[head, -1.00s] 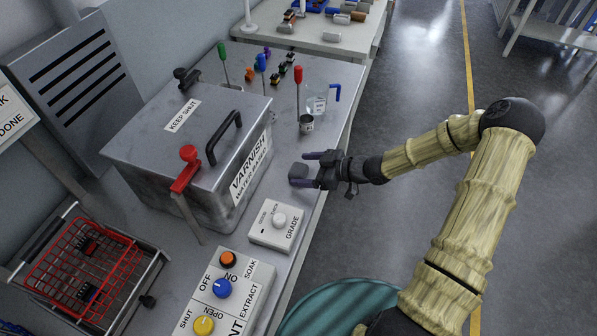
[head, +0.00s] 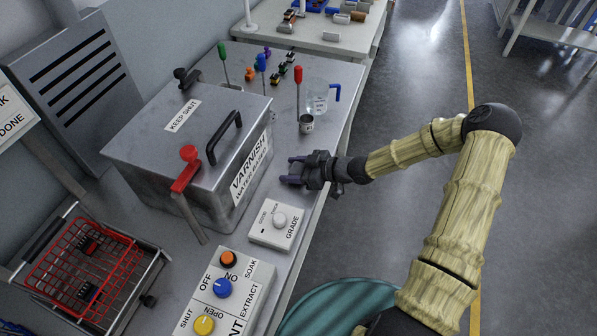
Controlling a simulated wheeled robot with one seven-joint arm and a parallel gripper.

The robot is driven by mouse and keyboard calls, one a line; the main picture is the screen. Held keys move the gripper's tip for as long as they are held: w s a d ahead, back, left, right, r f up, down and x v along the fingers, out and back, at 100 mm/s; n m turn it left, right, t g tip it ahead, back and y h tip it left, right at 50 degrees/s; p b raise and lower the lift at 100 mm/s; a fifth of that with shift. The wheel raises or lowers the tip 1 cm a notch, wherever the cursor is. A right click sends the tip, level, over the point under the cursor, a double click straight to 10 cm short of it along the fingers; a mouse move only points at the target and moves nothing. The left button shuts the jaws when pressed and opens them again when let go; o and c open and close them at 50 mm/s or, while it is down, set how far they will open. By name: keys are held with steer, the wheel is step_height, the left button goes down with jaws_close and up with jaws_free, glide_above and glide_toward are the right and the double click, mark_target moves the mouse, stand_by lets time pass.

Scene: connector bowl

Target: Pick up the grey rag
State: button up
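The small dark grey thing on the bench, which I take to be the grey rag (head: 297,169), is now mostly hidden at my gripper; only a little grey shows between the fingers. My gripper (head: 293,169) is low over the bench top, right of the varnish tank. Its two purple-tipped fingers are apart, one on the far side and one on the near side of that spot. I cannot tell whether they touch the rag.
The metal varnish tank (head: 183,150) stands close on the left. The GRADE box (head: 276,225) is just nearer. A small dark cup (head: 306,124), a clear jug (head: 317,100) and upright coloured-handled tools stand beyond. A red basket (head: 80,262) is at lower left.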

mark_target(293, 167)
steer(key=c, duration=0.4)
steer(key=shift+r, duration=0.1)
step_height(293, 167, up, 10)
steer(key=shift+f+p, duration=0.1)
steer(key=shift+p, duration=0.35)
stand_by(0.4)
